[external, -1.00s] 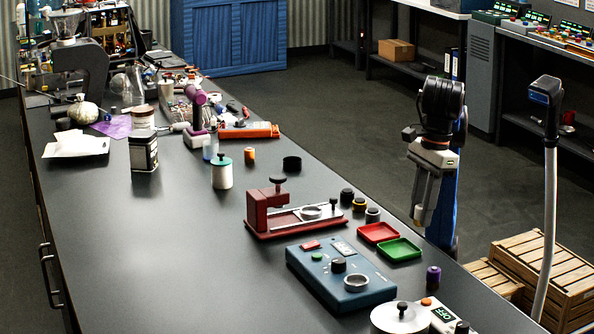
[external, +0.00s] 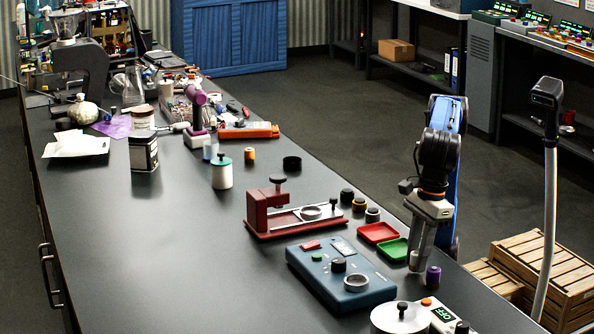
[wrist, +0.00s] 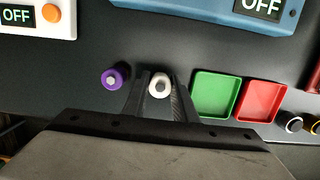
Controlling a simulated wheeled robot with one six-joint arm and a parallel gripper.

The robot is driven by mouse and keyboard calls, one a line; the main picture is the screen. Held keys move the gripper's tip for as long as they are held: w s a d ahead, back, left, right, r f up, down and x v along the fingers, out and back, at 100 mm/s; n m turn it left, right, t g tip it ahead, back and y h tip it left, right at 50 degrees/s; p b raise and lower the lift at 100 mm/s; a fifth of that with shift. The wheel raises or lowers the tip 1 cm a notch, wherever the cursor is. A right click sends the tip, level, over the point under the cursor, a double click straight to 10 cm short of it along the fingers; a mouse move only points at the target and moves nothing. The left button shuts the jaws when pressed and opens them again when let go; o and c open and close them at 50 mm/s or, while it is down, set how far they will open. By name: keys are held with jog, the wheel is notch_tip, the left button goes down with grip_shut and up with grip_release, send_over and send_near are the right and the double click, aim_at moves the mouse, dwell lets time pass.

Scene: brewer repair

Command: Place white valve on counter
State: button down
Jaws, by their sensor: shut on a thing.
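The white valve (wrist: 159,84) is a small pale round piece between my fingertips in the wrist view. My gripper (wrist: 159,92) is shut on it and points down at the counter (external: 180,250). In the external view my gripper (external: 416,264) is at the counter's right edge, between the green tray and the purple valve. The valve's pale tip (external: 413,258) shows at the fingertips. I cannot tell whether the valve touches the counter.
The purple valve (external: 433,276) stands close beside my gripper. The green tray (external: 394,251) and red tray (external: 379,233) are on its other side. A blue device (external: 340,275) and a white scale (external: 442,315) are nearby. Wooden crates (external: 545,275) stand on the floor.

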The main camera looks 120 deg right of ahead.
jog(key=shift+f, duration=0.35)
jog(key=c, duration=1.4)
grip_release()
jog(key=shift+f, duration=0.15)
jog(key=shift+c, duration=0.2)
notch_tip(320, 180, up, 12)
jog(key=s, duration=0.2)
